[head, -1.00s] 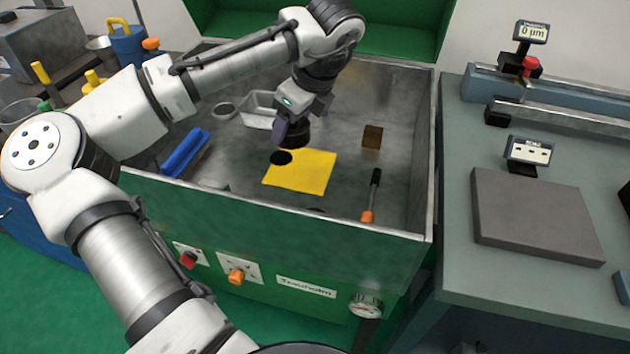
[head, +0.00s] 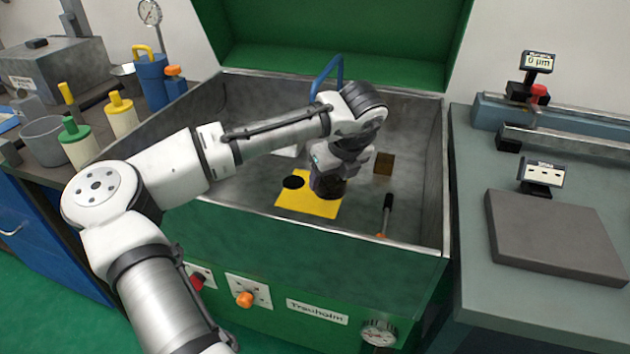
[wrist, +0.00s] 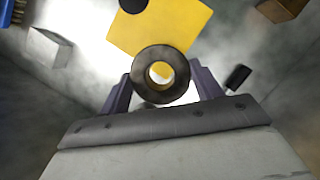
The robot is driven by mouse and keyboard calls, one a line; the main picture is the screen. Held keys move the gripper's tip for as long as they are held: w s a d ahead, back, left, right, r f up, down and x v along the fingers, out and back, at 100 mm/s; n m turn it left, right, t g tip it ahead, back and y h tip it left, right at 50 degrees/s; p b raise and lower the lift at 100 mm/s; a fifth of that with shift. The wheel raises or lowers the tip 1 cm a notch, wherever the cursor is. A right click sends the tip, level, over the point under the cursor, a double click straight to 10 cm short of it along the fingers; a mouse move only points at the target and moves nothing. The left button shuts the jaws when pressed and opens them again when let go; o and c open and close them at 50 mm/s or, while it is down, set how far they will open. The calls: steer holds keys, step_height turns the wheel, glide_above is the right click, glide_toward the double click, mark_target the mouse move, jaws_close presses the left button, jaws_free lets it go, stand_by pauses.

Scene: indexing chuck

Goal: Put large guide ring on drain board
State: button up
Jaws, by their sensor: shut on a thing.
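My gripper (head: 327,176) is shut on a thick dark ring (head: 331,190), which I take for the large guide ring. In the wrist view the ring (wrist: 148,88) sits between the two purple-grey fingers, and its round hole faces the camera. In the head view the ring appears over the right part of a yellow sheet (head: 300,207) in the metal basin; I cannot tell its height. A flat black disc (head: 293,182) shows on the sheet, left of the ring. I cannot surely tell which surface is the drain board.
The basin has raised metal walls, with a green front (head: 290,250). Inside are a brown block (head: 384,164) and a dark-handled tool (head: 387,212), right of my gripper. A grey slab (head: 552,236) lies on the right bench. Bottles and a beaker (head: 45,138) crowd the left bench.

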mark_target(331, 194)
step_height(331, 194, down, 5)
steer(key=shift+f, duration=0.2)
steer(key=w, duration=0.1)
steer(key=w+a, duration=0.1)
steer(key=shift+w+a, duration=0.15)
steer(key=shift+w, duration=0.15)
steer(key=w, duration=0.1)
steer(key=w+a, duration=0.1)
steer(key=w, duration=0.1)
steer(key=w+a, duration=0.1)
steer(key=shift+w+a+p, duration=0.1)
steer(key=shift+w+p, duration=0.1)
steer(key=shift+p, duration=0.2)
steer(key=shift+w+f, duration=0.15)
steer(key=shift+f, duration=0.45)
steer(key=shift+f, duration=0.15)
steer(key=o, duration=1.7)
steer(key=shift+c, duration=0.2)
